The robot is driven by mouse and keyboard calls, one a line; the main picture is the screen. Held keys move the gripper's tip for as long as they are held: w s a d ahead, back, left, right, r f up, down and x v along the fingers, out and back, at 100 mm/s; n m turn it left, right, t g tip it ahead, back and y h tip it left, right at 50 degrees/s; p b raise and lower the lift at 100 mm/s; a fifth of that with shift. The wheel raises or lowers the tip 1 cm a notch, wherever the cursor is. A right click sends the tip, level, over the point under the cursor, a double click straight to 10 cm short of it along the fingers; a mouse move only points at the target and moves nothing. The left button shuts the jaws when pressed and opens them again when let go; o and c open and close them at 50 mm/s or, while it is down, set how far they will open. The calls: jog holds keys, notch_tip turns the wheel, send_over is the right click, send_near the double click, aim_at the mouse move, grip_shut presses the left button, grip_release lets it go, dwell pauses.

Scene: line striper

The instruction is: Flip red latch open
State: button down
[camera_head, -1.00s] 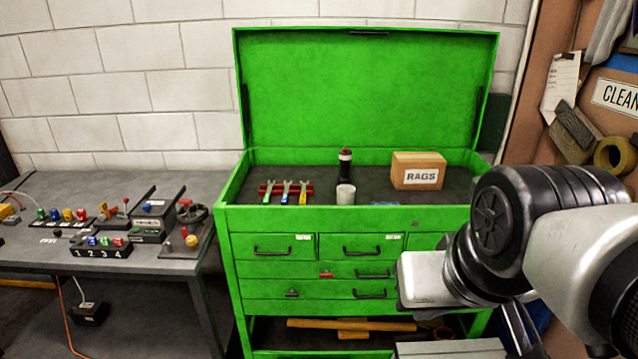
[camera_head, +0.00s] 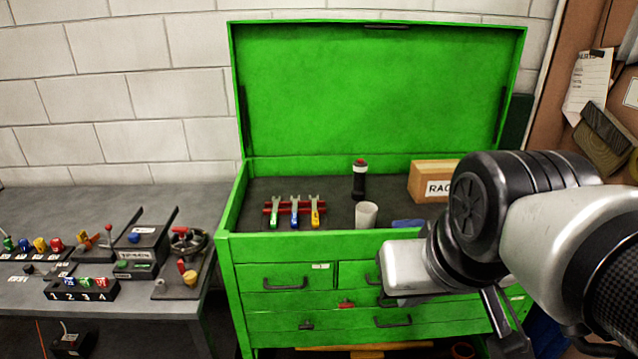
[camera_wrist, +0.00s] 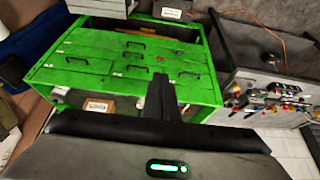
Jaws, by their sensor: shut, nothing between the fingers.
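The red latch (camera_head: 346,304) is a small red piece on the front of the green tool chest (camera_head: 275,250), on a drawer below the top row. A small red spot that looks like it shows in the wrist view (camera_wrist: 173,58). My gripper (camera_wrist: 160,82) is shut and empty, its dark fingers together in the middle of the wrist view. It is apart from the chest front, and the latch lies beyond the fingertips. In the head view my arm is at the right and covers the right part of the drawers.
The chest lid is open. Wrenches (camera_head: 295,211), a dark bottle (camera_head: 359,180), a cup (camera_head: 366,215) and a rags box (camera_head: 430,183) stand in its top. A workbench (camera_head: 60,210) with controls is at the left. Drawer handles (camera_head: 285,284) stick out.

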jog(key=g+b, duration=0.2)
jog(key=b, duration=2.1)
send_over(351, 304)
jog(key=s, duration=0.4)
notch_tip(351, 304, down, 33)
jog(key=shift+f, duration=0.1)
jog(key=b+x, duration=0.1)
jog(key=x, duration=0.3)
jog(key=b+x, duration=0.1)
jog(key=x, duration=0.3)
jog(key=s+b+x, duration=0.1)
jog(key=x, duration=0.3)
jog(key=shift+w+d+f, duration=0.1)
jog(key=shift+f, duration=0.9)
